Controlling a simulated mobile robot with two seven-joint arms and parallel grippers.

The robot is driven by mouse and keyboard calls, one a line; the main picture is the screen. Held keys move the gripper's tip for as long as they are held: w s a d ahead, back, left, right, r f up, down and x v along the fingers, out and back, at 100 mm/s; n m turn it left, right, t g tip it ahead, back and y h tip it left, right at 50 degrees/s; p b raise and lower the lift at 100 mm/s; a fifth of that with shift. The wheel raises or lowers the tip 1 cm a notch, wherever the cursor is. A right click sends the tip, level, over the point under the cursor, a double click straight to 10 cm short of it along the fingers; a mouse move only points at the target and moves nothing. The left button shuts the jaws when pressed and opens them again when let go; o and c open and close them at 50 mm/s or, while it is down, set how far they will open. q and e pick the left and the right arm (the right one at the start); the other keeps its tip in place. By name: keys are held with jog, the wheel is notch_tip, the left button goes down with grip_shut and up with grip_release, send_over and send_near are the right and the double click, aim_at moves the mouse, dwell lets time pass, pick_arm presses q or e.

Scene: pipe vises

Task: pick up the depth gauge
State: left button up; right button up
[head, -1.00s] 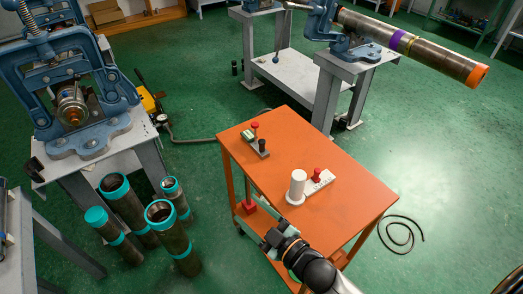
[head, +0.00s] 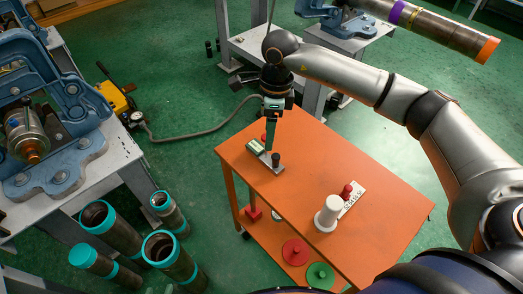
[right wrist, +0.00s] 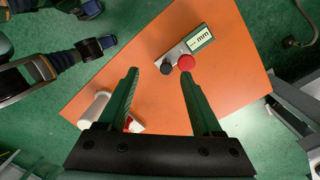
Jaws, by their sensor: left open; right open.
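The depth gauge (head: 256,147) appears to be the small grey block with an "mm" plate, a red knob and a black knob. It lies on the far-left part of the orange table top. In the right wrist view the gauge (right wrist: 181,54) lies beyond my fingertips, a little right of the middle of the gap. My right gripper (head: 268,150) points down over the gauge and partly hides it in the head view. In the right wrist view my right gripper (right wrist: 158,73) is open, with nothing between its fingers. My left gripper is not clearly visible.
A white cylinder (head: 329,212) and a labelled plate with a red knob (head: 347,190) stand on the near part of the orange table (head: 390,210). Red (head: 295,251) and green (head: 320,274) discs lie on its lower shelf. Teal-ringed pipes (head: 121,234) stand left of it.

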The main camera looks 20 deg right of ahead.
jog(key=d+h, duration=0.1)
jog(key=d, duration=0.1)
send_over(275, 155)
jog(key=f, duration=0.2)
jog(key=f+p, duration=0.1)
jog(key=f, duration=0.2)
jog(key=shift+w+f, duration=0.2)
jog(key=shift+f, duration=0.15)
jog(key=shift+s+a+f+p, duration=0.1)
jog(key=shift+f+p, duration=0.1)
jog(key=shift+f, duration=0.8)
jog(key=shift+s+d+f+p, duration=0.1)
jog(key=shift+s+f+p, duration=0.05)
jog(key=shift+f, duration=0.8)
jog(key=shift+s+a+f+p, duration=0.1)
jog(key=shift+f+p, duration=0.1)
jog(key=shift+f, duration=0.8)
grip_shut()
jog(key=shift+w+r, duration=0.1)
